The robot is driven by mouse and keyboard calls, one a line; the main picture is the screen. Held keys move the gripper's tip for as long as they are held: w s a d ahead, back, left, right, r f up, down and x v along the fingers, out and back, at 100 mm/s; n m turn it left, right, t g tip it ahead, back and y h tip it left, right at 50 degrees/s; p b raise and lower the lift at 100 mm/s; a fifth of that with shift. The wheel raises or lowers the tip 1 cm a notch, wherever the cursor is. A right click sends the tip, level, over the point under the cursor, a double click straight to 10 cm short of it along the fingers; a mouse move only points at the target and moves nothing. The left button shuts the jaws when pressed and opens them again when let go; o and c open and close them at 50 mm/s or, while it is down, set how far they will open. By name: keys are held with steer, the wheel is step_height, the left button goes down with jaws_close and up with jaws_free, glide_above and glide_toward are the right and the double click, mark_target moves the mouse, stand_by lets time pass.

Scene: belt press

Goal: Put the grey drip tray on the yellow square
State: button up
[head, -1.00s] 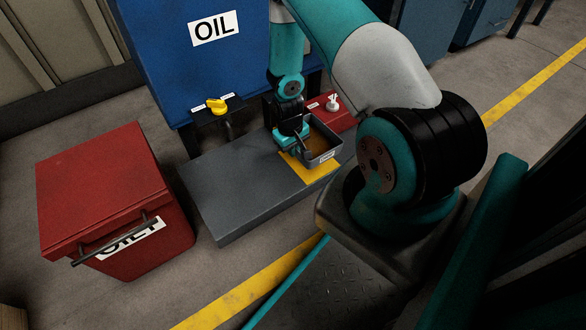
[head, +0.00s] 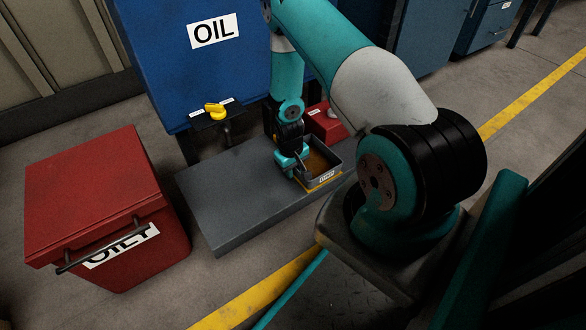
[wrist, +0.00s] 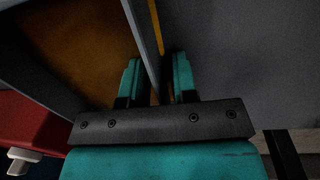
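My gripper (head: 299,171) is at the tray's left wall. In the wrist view my fingers (wrist: 156,70) straddle the tray wall (wrist: 141,30), one inside and one outside. A gap shows between the wall and the outside finger. A yellow strip (wrist: 156,25) runs just outside the wall.
The grey platform (head: 225,200) is bare left of the tray. A red lidded bin (head: 95,190) stands at the left. A blue OIL tank (head: 190,75) with a yellow valve handle (head: 215,111) stands behind. A red box (head: 325,122) with a white knob is behind the tray.

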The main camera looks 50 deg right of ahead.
step_height(320, 180, up, 12)
steer(key=p, duration=0.7)
steer(key=w+a+r+n+t+y, duration=0.1)
steer(key=w+a+r+n+y, duration=0.2)
steer(key=a+r, duration=1.8)
steer(key=s+a+r+n+y, duration=0.1)
steer(key=s+a+r+n, duration=0.2)
steer(key=s+a+r, duration=0.2)
steer(key=s+a+r+n+y, duration=0.1)
steer(key=s+a+r+n, duration=0.2)
steer(key=s+r, duration=0.9)
steer(key=s+a, duration=0.2)
steer(key=a, duration=0.1)
steer(key=shift+s+r+n+g, duration=0.15)
steer(key=shift+s+n+g, duration=0.25)
step_height(320, 180, up, 51)
steer(key=p, duration=5.1)
